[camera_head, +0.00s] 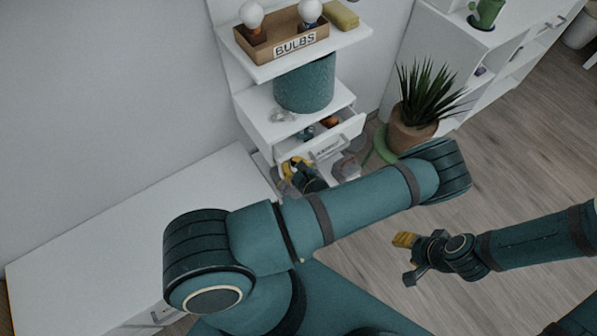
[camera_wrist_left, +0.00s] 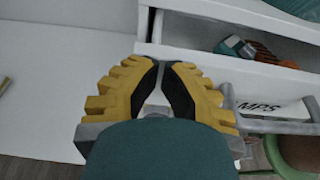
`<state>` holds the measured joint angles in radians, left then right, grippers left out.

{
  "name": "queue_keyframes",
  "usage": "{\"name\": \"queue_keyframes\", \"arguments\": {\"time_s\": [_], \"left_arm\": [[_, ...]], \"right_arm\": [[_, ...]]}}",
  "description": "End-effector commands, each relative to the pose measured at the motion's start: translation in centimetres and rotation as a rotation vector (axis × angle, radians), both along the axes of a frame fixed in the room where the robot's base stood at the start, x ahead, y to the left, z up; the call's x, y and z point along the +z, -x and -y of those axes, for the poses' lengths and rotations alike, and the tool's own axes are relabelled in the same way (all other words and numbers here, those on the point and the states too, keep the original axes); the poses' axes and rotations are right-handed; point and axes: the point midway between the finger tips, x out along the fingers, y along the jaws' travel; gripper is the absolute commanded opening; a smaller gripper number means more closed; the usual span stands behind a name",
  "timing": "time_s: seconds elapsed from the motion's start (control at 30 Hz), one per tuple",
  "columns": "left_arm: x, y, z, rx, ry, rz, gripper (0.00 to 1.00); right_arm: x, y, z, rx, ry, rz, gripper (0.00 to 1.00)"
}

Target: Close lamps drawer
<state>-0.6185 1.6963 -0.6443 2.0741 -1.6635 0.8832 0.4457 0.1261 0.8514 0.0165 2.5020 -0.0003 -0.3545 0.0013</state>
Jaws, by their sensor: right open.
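The lamps drawer (camera_head: 335,143) is pulled out of the white shelf desk, below the teal cylinder. Its labelled front and bar handle face the room, and small items lie inside. In the left wrist view its front (camera_wrist_left: 265,104) shows part of the label, with the grey handle below. My left gripper (camera_head: 296,166) is at the left end of the drawer front. In the left wrist view its yellow fingers (camera_wrist_left: 163,66) are drawn together with nothing visible between them, close to the drawer's corner. Contact is unclear. My right gripper (camera_head: 405,258) is open and empty over the floor.
A box marked BULBS (camera_head: 280,40) stands on the shelf above, beside a yellow block (camera_head: 341,15). The teal cylinder (camera_head: 305,84) stands over the drawer. A potted plant (camera_head: 412,125) is close at right. A white desktop (camera_head: 130,240) extends left.

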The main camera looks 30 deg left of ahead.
Motion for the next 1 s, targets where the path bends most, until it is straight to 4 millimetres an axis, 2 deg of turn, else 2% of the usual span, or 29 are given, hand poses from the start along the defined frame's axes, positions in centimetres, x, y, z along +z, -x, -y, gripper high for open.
{"name": "queue_keyframes", "arguments": {"time_s": [0.2,0.4,1.0], "left_arm": [[0.1,-1.3,-3.3,0.003,0.0,-0.001,0.0],[0.0,-2.0,-4.8,0.0,0.0,0.0,0.0],[0.1,-2.2,-5.0,0.0,-0.002,0.002,0.0]], "right_arm": [[0.8,0.2,0.1,-0.001,0.0,-0.005,0.47],[1.0,0.2,0.1,-0.001,0.0,-0.006,0.47],[1.1,0.2,0.0,0.0,0.0,-0.006,0.47]]}}
